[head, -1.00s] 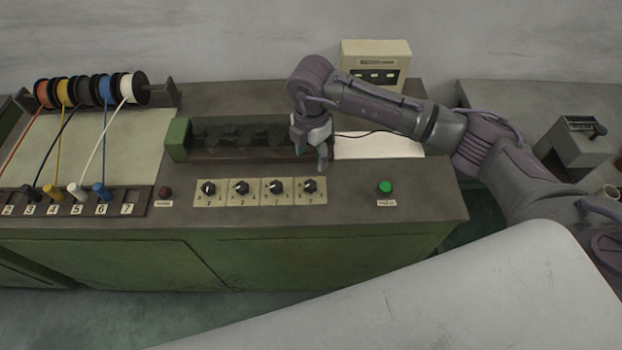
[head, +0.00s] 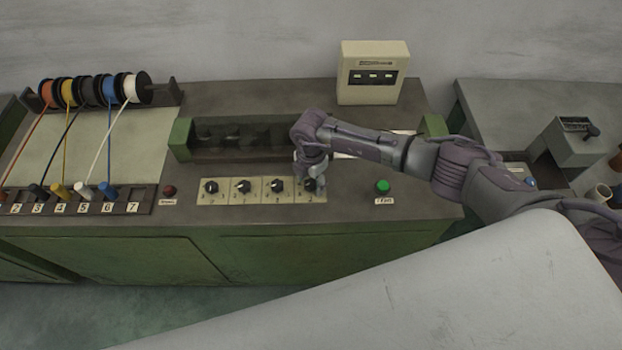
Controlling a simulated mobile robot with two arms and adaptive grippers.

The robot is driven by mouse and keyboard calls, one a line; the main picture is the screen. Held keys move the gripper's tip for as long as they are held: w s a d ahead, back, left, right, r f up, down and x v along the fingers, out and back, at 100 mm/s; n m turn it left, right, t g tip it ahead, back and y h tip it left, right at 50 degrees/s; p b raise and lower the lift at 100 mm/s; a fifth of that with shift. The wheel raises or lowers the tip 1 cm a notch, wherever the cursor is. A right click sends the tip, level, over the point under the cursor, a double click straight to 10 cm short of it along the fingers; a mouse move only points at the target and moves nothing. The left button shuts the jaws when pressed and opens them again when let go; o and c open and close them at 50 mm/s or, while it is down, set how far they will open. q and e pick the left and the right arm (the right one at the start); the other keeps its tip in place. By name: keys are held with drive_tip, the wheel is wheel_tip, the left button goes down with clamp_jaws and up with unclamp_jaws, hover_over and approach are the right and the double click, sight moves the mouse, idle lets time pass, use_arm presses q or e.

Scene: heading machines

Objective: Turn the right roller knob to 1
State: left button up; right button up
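A row of black roller knobs sits on beige plates on the machine's front top. The right roller knob (head: 309,184) is at the right end of the row and is partly covered by my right gripper. My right gripper (head: 311,186) points down over this knob. Its fingers are small in the view, and I cannot tell whether they are around the knob or how far they are closed. The knob's setting is hidden. The neighbouring knob (head: 276,185) shows clear to its left. My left gripper is not in view.
A green button (head: 382,187) is right of the knobs and a dark red button (head: 169,191) left of them. A green-ended roller trough (head: 180,139) lies behind. A beige box (head: 373,75) stands at the back. Wire spools (head: 92,90) and numbered plugs are at left.

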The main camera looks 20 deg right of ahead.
clamp_jaws()
drive_tip(key=n+b, duration=0.3)
drive_tip(key=n, duration=0.1)
drive_tip(key=shift+w+f, duration=0.1)
drive_tip(key=shift+w, duration=0.05)
drive_tip(key=n+b, duration=0.3)
drive_tip(key=n, duration=0.1)
drive_tip(key=shift+n+b, duration=0.3)
drive_tip(key=shift+b, duration=0.05)
drive_tip(key=shift+n+b, duration=0.75)
drive_tip(key=shift+n, duration=0.05)
drive_tip(key=n+b, duration=1)
drive_tip(key=shift+a, duration=0.15)
drive_tip(key=shift+r+n+b, duration=0.2)
drive_tip(key=shift+n+b, duration=1.7)
drive_tip(key=shift+b, duration=0.05)
